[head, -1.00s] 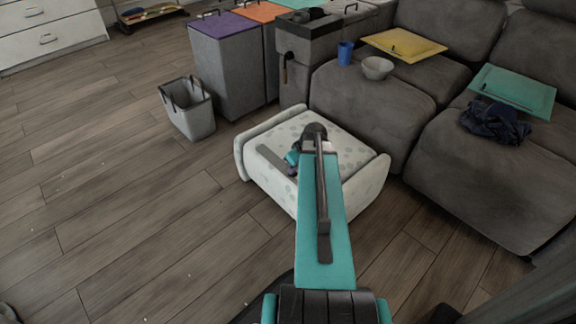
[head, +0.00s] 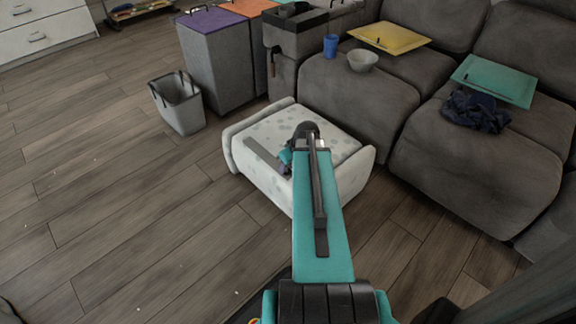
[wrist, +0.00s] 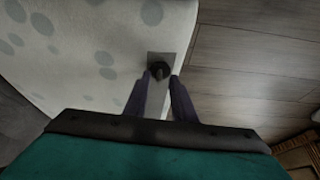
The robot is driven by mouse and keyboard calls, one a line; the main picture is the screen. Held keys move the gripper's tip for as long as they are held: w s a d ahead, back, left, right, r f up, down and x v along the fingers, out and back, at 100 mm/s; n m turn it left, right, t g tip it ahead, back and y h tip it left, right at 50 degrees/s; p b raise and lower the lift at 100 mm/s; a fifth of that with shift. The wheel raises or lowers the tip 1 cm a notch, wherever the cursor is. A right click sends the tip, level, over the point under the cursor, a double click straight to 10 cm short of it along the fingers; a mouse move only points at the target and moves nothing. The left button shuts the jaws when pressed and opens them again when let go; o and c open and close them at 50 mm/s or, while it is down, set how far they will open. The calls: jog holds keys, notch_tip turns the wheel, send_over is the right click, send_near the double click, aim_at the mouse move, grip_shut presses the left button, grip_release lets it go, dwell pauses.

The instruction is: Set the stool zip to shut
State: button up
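The stool (head: 268,125) is a low white padded block with grey spots, standing on the floor in front of the sofa. Its zip shows as a grey strip (head: 262,155) lying along the stool. In the wrist view the strip (wrist: 172,62) carries a dark round knob (wrist: 160,72) near the stool's edge. My gripper (wrist: 161,79) has its two purple fingers apart at the strip, with the knob between or just beyond the tips. I cannot tell whether they touch it. In the head view my arm hides part of the stool and most of the gripper.
The grey sofa (head: 360,95) stands close behind and right of the stool, with a bowl (head: 362,61), a blue cup (head: 330,45) and a dark cloth (head: 475,111) on it. A grey basket (head: 178,105) and lidded bins (head: 218,70) stand back left. The wooden floor at left is clear.

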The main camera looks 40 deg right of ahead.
dwell(0.3)
jog(key=p+v, duration=0.8)
jog(key=v, duration=0.4)
jog(key=shift+r+p, duration=0.3)
jog(key=shift+p, duration=0.45)
jog(key=shift+s+r+p, duration=0.1)
jog(key=shift+r+p, duration=0.25)
jog(key=shift+p, duration=0.55)
jog(key=shift+s+r+p, duration=0.2)
jog(key=shift+p, duration=0.7)
